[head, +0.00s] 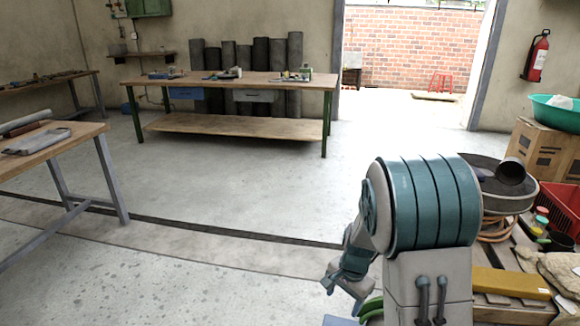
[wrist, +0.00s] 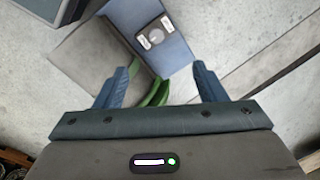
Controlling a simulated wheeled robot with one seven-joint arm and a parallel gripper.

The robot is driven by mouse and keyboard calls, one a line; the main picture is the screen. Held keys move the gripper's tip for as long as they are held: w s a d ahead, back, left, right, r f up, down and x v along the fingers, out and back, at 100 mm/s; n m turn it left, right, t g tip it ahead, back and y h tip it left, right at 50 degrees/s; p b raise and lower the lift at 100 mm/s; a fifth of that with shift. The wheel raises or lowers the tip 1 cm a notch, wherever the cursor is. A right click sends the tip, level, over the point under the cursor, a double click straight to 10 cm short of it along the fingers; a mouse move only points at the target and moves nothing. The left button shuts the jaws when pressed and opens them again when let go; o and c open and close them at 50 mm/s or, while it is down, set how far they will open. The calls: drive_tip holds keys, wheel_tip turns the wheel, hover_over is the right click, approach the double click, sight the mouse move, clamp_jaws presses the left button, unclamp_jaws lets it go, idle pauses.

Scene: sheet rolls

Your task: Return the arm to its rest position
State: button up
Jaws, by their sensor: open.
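My gripper (head: 343,286) shows in the head view low in front of my body, right of centre, partly beside my own large arm link. In the wrist view my gripper (wrist: 160,88) points down with its two blue fingers wide apart. Nothing is between the fingers. Below them are parts of my own base and bare concrete floor. My arm is folded close to my body.
A workbench (head: 230,84) with sheet rolls (head: 293,62) behind it stands at the back. Another table (head: 60,140) is at the left. A cluttered table with a red crate (head: 562,208) and a yellow block (head: 510,282) is close at the right. The middle floor is clear.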

drive_tip(key=s+r+n+p, duration=0.3)
drive_tip(key=s+r+p, duration=0.2)
drive_tip(key=r, duration=0.6)
drive_tip(key=s+r+n+t+p, duration=0.1)
drive_tip(key=s+r+n+p, duration=0.2)
drive_tip(key=s+r+p, duration=0.2)
drive_tip(key=s+d+r+n+t+h+p, duration=0.1)
drive_tip(key=s+r+n+p, duration=0.2)
drive_tip(key=s+r, duration=0.6)
drive_tip(key=shift+w+p+v, duration=0.55)
drive_tip(key=shift+p+v, duration=0.75)
drive_tip(key=shift+v, duration=3)
drive_tip(key=shift+d+r, duration=0.1)
